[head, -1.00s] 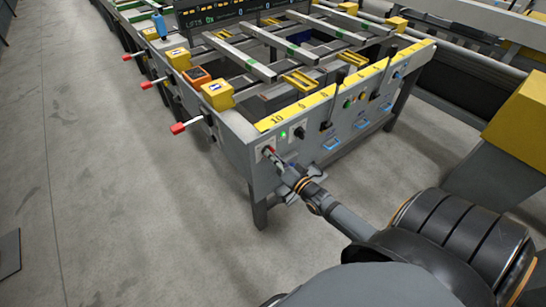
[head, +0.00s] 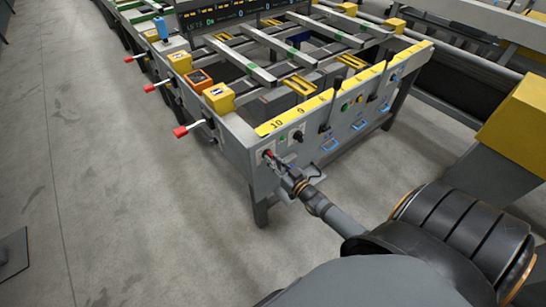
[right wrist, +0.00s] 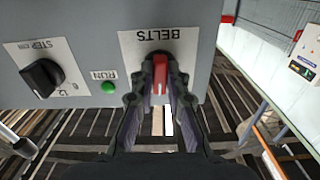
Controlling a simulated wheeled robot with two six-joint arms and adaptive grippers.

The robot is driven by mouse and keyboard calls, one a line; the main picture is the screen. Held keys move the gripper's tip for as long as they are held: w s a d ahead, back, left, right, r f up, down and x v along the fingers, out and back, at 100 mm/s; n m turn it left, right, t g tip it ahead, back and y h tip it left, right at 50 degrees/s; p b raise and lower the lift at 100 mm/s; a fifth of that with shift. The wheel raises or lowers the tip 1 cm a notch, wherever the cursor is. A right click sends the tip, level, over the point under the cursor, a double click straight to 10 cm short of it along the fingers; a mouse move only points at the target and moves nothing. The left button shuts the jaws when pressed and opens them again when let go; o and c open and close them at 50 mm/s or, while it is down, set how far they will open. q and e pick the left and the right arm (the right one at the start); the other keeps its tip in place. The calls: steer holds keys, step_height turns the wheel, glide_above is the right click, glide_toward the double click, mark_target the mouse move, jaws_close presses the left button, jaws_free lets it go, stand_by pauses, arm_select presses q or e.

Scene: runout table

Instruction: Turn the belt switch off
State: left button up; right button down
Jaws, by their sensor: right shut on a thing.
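The belt switch (right wrist: 160,72) is a red handle on a white plate lettered BELTS, upside down in the right wrist view. It also shows in the head view (head: 267,153) at the near left corner of the grey front panel. My right gripper (right wrist: 161,80) has its fingers closed on both sides of the red handle. In the head view my right gripper (head: 280,163) reaches the panel from the lower right and partly hides the switch. The exact angle of the handle is hard to tell. My left gripper is out of view.
A green RUN lamp (right wrist: 109,87) and a black STEP knob (right wrist: 42,77) sit beside the switch. Black levers (head: 326,127) stand farther along the panel. Red-tipped handles (head: 181,131) stick out from the table's left side.

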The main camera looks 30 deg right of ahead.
steer(key=n+p, duration=0.2)
steer(key=n, duration=0.2)
steer(key=shift+r+n, duration=0.15)
steer(key=shift+n, duration=0.15)
steer(key=shift+n+p, duration=0.85)
steer(key=shift+n, duration=1.75)
steer(key=c, duration=1.3)
jaws_free()
steer(key=shift+c, duration=0.2)
steer(key=s+d, duration=0.1)
steer(key=s, duration=1.1)
